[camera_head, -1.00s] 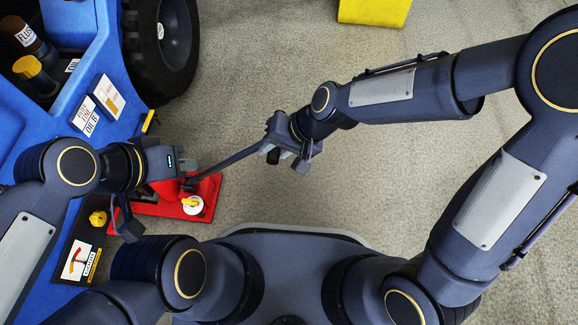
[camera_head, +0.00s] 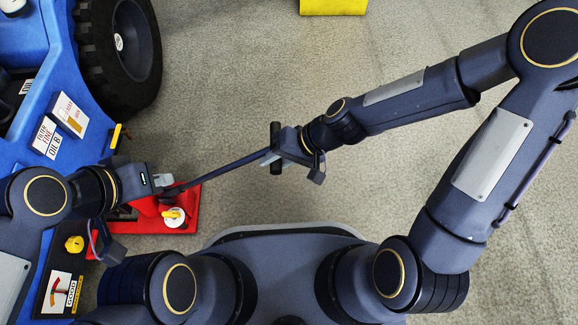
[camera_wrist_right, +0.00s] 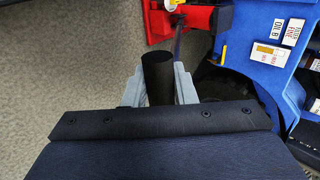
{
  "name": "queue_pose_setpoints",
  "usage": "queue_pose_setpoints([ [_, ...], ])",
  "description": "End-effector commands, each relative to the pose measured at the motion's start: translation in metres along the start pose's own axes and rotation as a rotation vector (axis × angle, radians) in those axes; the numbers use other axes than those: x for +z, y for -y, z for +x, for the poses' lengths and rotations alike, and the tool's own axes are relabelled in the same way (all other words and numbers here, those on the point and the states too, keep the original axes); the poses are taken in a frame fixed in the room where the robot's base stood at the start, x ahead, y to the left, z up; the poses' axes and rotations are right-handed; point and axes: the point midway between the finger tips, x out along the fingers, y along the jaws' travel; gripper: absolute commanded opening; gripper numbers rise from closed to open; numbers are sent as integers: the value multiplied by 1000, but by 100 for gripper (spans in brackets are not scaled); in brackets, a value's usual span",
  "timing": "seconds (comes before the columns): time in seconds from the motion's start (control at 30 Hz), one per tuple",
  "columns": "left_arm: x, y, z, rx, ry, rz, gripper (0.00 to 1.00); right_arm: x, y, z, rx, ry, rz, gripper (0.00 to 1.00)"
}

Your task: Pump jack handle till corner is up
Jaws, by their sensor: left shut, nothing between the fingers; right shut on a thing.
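The red floor jack (camera_head: 188,222) sits on the floor at the lower left, beside the blue vehicle (camera_head: 62,85). Its dark handle (camera_head: 225,173) slopes from the jack to my right gripper (camera_head: 277,152). My right gripper is shut on the black end of the handle (camera_wrist_right: 158,78), between its grey fingers in the right wrist view. My left gripper (camera_head: 167,181) is shut and empty, above the jack near the handle's base. My left gripper and arm hide part of the jack. Whether the vehicle's corner is raised cannot be told.
A black tyre (camera_head: 120,50) stands at the upper left. Small boxes (camera_head: 58,125) lie on the blue body. A white knob with a yellow top (camera_head: 174,217) is on the jack. A yellow block (camera_head: 333,6) is at the top edge. The carpeted floor in the middle is clear.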

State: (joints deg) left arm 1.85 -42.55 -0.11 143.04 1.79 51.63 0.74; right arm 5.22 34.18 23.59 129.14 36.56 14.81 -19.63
Motion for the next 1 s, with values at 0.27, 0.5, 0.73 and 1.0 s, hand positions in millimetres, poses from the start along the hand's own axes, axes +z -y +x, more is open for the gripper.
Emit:
queue_pose_setpoints([
  [0.27, 0, 0, 0, 0, 0, 0, 0, 2, -41, 10, -89, 6, 16, 0],
  [0.5, 0, 0, 0, 0, 0, 0, 0, 1, -80, 19, -177, 4, 12, 0],
  [0.73, 0, 0, -1, 0, 0, 0, 0, 2, -89, 21, -197, 2, 1, 0],
  [1.0, -5, -4, -10, 0, 0, 0, 0, 2, -79, 15, -179, 3, -2, 0],
])
